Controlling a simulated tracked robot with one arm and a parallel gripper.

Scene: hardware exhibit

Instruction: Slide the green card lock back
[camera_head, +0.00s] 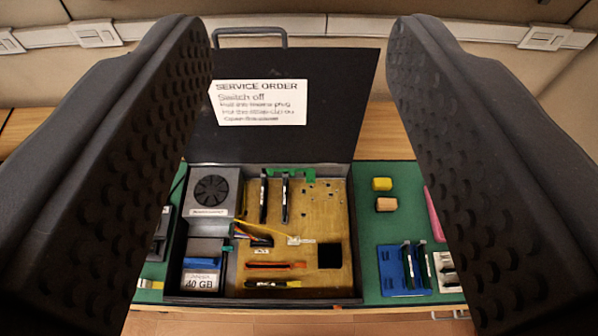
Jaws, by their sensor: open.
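An opened black computer case (174,262) lies on the green mat, with its lid raised behind it. A tan circuit board fills its right part. The green card lock (304,174) is a small green piece at the board's back edge, by the top ends of two upright black cards (263,198) (285,198). Its exact position along its travel is too small to tell. My gripper (300,60) is open and empty. Its two dark, dimpled fingers frame the view left and right, apart from the case and the lock.
The lid (330,140) carries a paper service order and a handle. Right on the green mat (375,225) are yellow and tan cylinders, a blue card holder (392,272) and a pink item.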

